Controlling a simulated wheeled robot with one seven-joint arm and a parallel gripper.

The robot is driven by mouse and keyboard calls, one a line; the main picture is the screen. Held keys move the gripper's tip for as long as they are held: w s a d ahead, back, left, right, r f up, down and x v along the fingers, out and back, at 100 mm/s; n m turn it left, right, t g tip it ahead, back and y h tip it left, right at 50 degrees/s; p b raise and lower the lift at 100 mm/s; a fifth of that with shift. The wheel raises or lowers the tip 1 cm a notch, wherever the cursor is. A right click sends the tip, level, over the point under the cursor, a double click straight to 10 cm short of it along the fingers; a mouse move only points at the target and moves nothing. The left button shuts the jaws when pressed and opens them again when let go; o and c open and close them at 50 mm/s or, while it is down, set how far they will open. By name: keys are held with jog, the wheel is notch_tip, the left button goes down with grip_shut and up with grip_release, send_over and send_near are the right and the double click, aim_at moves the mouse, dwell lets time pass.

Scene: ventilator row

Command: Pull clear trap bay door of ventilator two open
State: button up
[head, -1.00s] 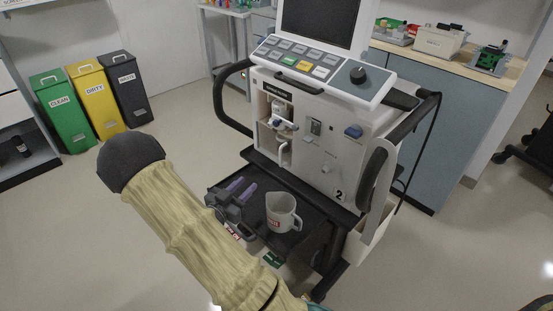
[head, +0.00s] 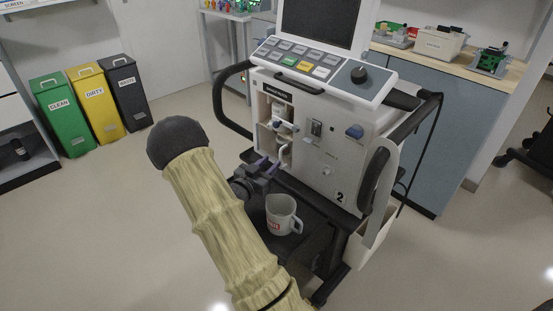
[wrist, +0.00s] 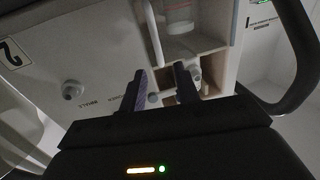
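Ventilator two (head: 318,150) is a white machine marked 2. Its trap bay (head: 267,136) is a recess low on the left of the front. A white bar handle (head: 284,153) stands upright at the bay's lower right edge; it also shows in the wrist view (wrist: 153,30). I cannot make out the clear pane of the door. My gripper (head: 268,166) is just below and in front of the handle. In the wrist view its purple fingers (wrist: 161,80) are apart, with nothing between them; the handle is beyond their tips.
A grey mug (head: 281,216) stands on the dark shelf below, close to my gripper. Black side rails (head: 222,100) flank the machine. Blue and white fittings (head: 353,132) stick out of the front. Bins (head: 93,100) stand far left, with clear floor between.

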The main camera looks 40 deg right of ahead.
jog(key=shift+x, duration=2.35)
grip_shut()
